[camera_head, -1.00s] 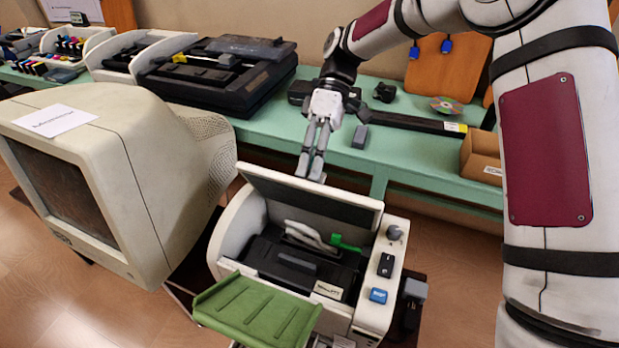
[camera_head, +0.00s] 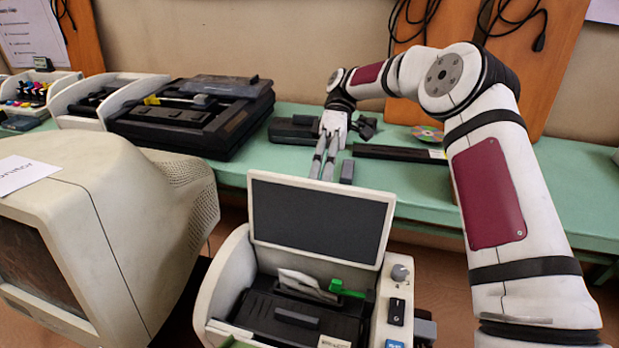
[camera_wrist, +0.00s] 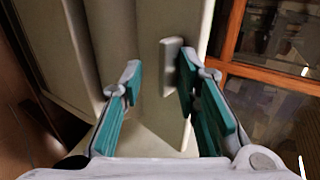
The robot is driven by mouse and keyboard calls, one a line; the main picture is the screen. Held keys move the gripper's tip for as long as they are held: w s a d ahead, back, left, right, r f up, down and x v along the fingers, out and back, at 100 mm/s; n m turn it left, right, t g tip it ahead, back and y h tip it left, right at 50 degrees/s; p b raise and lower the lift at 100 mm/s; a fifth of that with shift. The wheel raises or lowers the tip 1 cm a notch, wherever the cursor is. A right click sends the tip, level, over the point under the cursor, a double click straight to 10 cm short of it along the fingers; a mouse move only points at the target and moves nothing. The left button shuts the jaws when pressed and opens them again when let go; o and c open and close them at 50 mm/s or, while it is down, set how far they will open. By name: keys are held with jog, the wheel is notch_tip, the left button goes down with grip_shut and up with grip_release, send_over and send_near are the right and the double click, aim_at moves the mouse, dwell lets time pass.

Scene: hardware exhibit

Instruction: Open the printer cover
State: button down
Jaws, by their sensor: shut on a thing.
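The printer (camera_head: 225,280) is a cream machine with a dark interior. Its cover (camera_head: 320,222) is a cream-framed panel with a dark inner face and stands raised, close to upright, at the printer's back. My gripper (camera_head: 322,170) is behind the cover's top edge, fingers pointing down, tips partly hidden by the cover. In the wrist view, the teal-padded fingers (camera_wrist: 155,85) stand apart on either side of part of the beige cover (camera_wrist: 145,100), beside a small pale tab (camera_wrist: 171,66). The exact contact is hard to see.
A beige monitor (camera_head: 110,220) stands close on the left. The green table (camera_head: 560,190) behind holds a black open machine (camera_head: 195,115), a long black bar (camera_head: 400,153) and a disc (camera_head: 428,133). A green lever (camera_head: 345,290) and white paper show inside the printer.

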jog(key=shift+w+d+f+g, duration=0.1)
jog(key=shift+f+g, duration=0.05)
jog(key=shift+f, duration=0.4)
jog(key=shift+w+d+f+g, duration=0.1)
jog(key=shift+f+g, duration=0.05)
jog(key=shift+f, duration=0.4)
jog(key=c, duration=1.6)
grip_release()
jog(key=shift+a+r, duration=0.1)
jog(key=shift+c, duration=0.3)
